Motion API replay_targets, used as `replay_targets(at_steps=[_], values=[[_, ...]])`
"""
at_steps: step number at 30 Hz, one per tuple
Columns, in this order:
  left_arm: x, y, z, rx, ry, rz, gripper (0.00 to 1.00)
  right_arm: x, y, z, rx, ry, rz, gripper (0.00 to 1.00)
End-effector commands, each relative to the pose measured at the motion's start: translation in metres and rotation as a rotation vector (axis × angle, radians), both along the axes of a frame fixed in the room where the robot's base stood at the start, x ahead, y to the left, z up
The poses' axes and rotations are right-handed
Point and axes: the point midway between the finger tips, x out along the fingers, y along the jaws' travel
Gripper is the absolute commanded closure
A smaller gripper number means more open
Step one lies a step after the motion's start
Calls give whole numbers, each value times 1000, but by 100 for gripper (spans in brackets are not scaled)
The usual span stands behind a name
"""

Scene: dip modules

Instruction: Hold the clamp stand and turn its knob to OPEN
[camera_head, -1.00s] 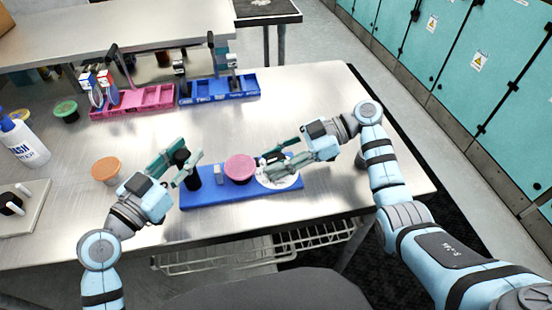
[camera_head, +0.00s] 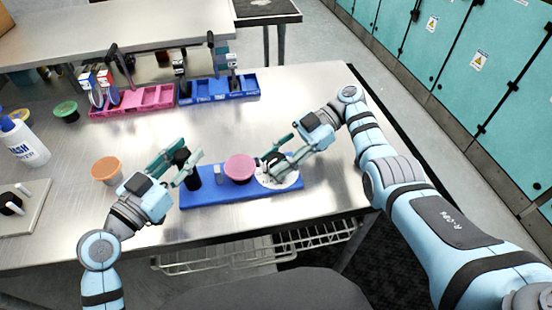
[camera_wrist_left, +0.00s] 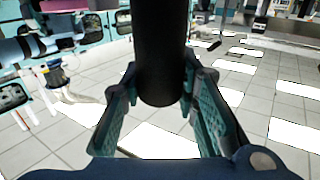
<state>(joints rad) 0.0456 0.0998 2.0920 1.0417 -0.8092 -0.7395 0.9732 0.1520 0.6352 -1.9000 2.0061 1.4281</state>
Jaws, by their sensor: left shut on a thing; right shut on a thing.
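The clamp stand has a flat blue base (camera_head: 208,193) on the metal table, with a black post (camera_head: 193,180) at its left end. My left gripper (camera_head: 187,158) is shut around the post, and the black cylinder (camera_wrist_left: 160,50) fills the space between its fingers in the left wrist view. A round white dial (camera_head: 264,181) lies on the right end of the base, with a dark knob (camera_head: 276,158) over it. My right gripper (camera_head: 272,168) is shut on the knob, its fingers hiding much of it. I cannot read the dial's marks.
A pink-lidded tub (camera_head: 239,167) stands on the base between the grippers. An orange-lidded tub (camera_head: 106,169) is to the left, with a white bottle (camera_head: 22,142) beyond. Pink (camera_head: 136,101) and blue (camera_head: 219,88) trays are at the back. The table's right side is clear.

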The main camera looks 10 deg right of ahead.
Motion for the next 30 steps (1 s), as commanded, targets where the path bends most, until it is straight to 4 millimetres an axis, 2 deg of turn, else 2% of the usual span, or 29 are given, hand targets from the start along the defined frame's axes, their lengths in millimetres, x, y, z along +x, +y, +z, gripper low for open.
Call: replay_targets(at_steps=[1, 4, 5, 22, 30], values=[[0, 0, 0, 0, -1, 2, 100, -1, 0, -1, -1, 3, 1, 61], [0, 0, 0, 0, -1, 2, 100, -1, 0, -1, -1, 3, 0, 45], [0, 0, 0, 0, -1, 1, 100, -1, 0, -1, -1, 2, 0, 42], [0, 0, 0, 1, -1, 0, 100, 0, 0, -1, -2, 0, -17, 42], [0, 0, 0, 1, 1, 0, 100, 0, -1, -3, -5, -2, -204, 42]])
